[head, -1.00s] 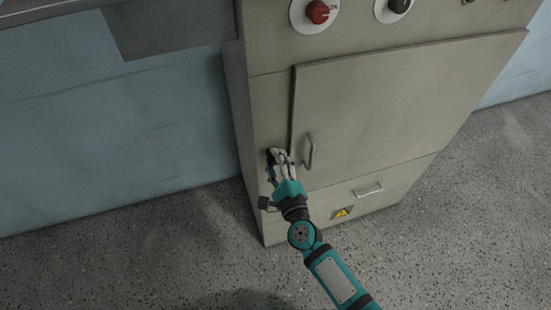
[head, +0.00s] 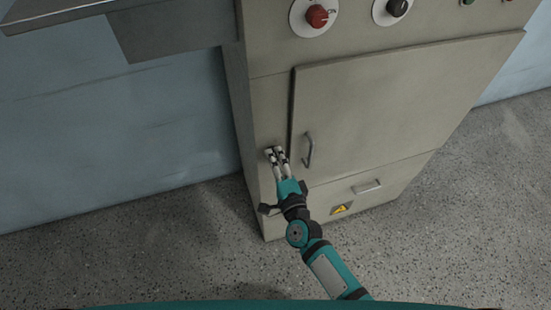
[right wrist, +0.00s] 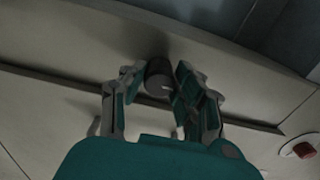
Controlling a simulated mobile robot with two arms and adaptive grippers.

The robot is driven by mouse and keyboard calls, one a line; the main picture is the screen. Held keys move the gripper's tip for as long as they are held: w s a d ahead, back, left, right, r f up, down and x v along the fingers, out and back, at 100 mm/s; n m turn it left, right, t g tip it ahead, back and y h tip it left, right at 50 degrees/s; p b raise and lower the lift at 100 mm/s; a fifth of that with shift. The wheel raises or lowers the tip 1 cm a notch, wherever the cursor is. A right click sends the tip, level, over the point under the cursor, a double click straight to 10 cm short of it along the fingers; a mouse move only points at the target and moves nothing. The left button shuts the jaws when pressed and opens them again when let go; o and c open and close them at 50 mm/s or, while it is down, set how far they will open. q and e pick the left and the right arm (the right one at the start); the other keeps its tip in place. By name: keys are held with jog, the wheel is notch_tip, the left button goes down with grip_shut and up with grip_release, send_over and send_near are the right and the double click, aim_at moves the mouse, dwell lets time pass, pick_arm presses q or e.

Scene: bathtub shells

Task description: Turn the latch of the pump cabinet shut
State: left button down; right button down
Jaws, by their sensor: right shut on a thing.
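The pump cabinet (head: 350,90) is beige-grey, and its door (head: 400,110) sits flush in the front as far as I can see. The latch (right wrist: 159,76) is a dark round knob on the cabinet front, left of the door in the head view. My right gripper (head: 276,154) is at the latch, its fingers shut on it and hiding most of it in the head view. In the right wrist view the knob sits between the two fingers (right wrist: 158,84). My left gripper is not in view.
A door handle (head: 309,150) is close to the right of my gripper. Below are a drawer handle (head: 368,187) and a yellow warning sign (head: 342,209). A red knob (head: 317,16) and a black knob (head: 398,7) are above. The speckled floor (head: 460,240) is clear.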

dwell(0.4)
jog(key=c, duration=1)
grip_release()
jog(key=v, duration=1.2)
